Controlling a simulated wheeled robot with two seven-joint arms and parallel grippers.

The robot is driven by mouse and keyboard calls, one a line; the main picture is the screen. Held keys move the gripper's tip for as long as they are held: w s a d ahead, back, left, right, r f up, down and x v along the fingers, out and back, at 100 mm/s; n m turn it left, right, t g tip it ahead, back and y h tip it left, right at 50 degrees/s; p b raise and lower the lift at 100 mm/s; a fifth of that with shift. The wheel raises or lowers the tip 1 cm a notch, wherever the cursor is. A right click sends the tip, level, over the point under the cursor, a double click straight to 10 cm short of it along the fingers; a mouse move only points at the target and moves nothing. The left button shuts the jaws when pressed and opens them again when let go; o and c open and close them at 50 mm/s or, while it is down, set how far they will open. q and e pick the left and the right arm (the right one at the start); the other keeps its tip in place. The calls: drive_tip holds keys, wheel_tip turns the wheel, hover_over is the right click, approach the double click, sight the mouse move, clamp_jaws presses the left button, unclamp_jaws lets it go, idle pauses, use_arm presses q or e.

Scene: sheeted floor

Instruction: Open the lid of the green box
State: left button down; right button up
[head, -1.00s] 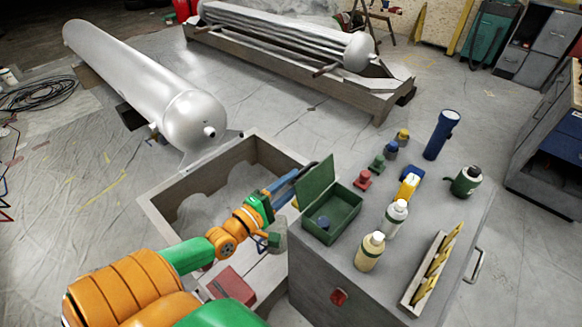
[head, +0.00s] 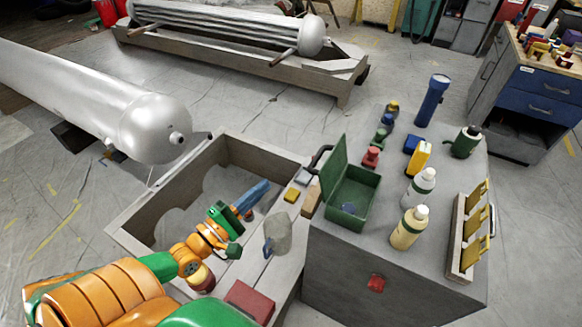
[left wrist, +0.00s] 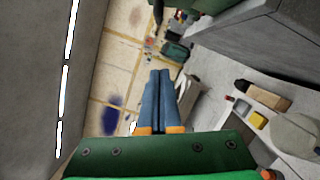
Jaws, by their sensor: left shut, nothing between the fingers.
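The green box (head: 350,203) stands on the grey cabinet top (head: 440,240) near its left edge. Its lid (head: 334,168) stands upright, open, on the box's left side. My left gripper (head: 262,187) is to the left of the box, over the wooden crate, apart from the lid. In the left wrist view its two blue fingers (left wrist: 160,76) lie together, shut and empty. My right gripper is not in view.
Several bottles, a yellow-and-white container (head: 419,158), a dark blue flashlight (head: 433,101) and a rack (head: 467,230) stand on the cabinet. The wooden crate (head: 140,235) lies left of it, with small blocks on its ledge. A silver tank (head: 150,125) is behind.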

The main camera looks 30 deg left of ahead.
sight(325, 165)
use_arm(q)
drive_tip(key=w+d+r+p, duration=0.2)
drive_tip(key=w+d, duration=0.3)
drive_tip(key=w, duration=0.3)
drive_tip(key=shift+w+d+r, duration=0.2)
drive_tip(key=shift+w+r, duration=0.15)
drive_tip(key=shift+w, duration=0.05)
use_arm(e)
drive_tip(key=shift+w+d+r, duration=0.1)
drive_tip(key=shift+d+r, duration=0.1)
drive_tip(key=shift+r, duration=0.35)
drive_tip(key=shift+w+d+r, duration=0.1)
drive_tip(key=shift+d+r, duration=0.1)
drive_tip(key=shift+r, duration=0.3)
use_arm(q)
drive_tip(key=d+r+m+p, duration=0.1)
drive_tip(key=r+p, duration=0.1)
drive_tip(key=shift+p, duration=0.4)
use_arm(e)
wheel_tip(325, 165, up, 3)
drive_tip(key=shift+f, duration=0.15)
use_arm(q)
drive_tip(key=shift+s+f, duration=0.1)
drive_tip(key=shift+f, duration=0.05)
